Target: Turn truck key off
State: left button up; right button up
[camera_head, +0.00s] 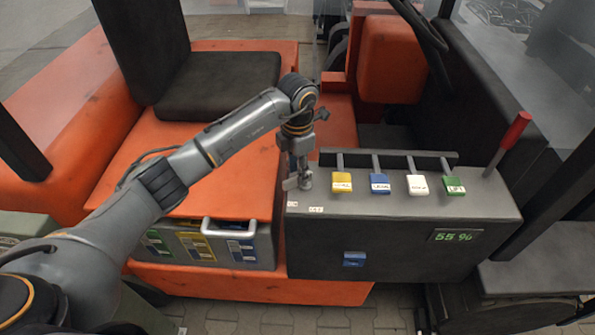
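The truck's grey control console (400,250) stands right of centre. A small grey metal piece, seemingly the key (304,181), is at its upper left corner, above two small white labels whose text is too small to read. My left gripper (298,168) reaches in from the left and points down right at the key, its fingers over or against it. The fingers and the key overlap, so I cannot tell whether they grip it. My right gripper is not in view.
Levers with yellow (341,183), blue (380,185), white (418,185) and green (454,186) tags stand along the console, right of my gripper. A red-handled lever (515,130) rises at its right end. A green display (453,237) reads 55 %. A black seat (220,85) is behind my arm.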

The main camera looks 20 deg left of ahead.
pick_arm(q)
jog(key=shift+f, duration=1.5)
jog(key=shift+c, duration=0.4)
grip_shut()
